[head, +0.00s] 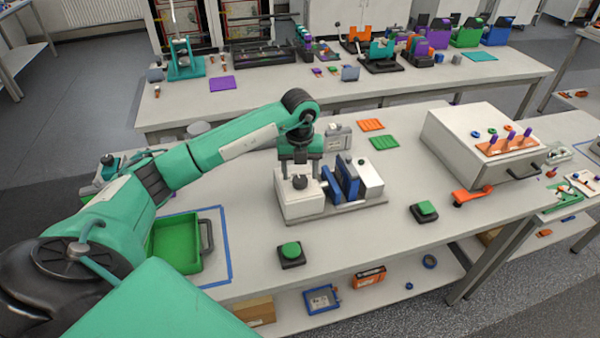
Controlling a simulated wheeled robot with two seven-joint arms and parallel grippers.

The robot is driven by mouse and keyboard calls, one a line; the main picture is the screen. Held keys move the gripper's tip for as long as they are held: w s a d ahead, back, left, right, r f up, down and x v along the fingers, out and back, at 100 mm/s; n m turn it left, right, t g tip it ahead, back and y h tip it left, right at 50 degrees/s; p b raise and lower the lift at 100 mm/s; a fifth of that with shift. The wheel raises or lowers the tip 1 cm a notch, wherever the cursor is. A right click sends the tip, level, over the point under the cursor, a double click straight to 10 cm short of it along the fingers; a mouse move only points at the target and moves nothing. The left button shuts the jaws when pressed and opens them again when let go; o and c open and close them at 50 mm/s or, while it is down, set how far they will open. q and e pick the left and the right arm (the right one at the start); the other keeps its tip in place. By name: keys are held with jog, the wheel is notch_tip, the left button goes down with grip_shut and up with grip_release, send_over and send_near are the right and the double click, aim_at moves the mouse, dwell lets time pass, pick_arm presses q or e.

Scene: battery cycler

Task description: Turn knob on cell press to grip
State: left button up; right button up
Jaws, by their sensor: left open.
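The cell press (335,212) stands on the near table on a grey base plate. It has a white block at its left, blue jaw plates (346,178) in the middle and a smaller white block at its right. A dark knob (299,182) sits on top of the left white block. My left gripper (300,172) points down over this block. Its open fingers are at or just above the knob, one on each side; I cannot tell whether they touch it. My right gripper is not in view.
Green-topped buttons (291,252) and (424,211) sit in front of the press. A green tray (175,243) lies at left inside blue tape. A large white box (478,150) with orange and purple parts stands at right. Orange and green mats lie behind the press.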

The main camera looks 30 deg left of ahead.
pick_arm(q)
jog(key=shift+f, duration=0.95)
jog(key=shift+w+f, duration=0.1)
jog(key=shift+f, duration=0.1)
jog(key=c, duration=0.9)
jog(key=shift+c, duration=0.5)
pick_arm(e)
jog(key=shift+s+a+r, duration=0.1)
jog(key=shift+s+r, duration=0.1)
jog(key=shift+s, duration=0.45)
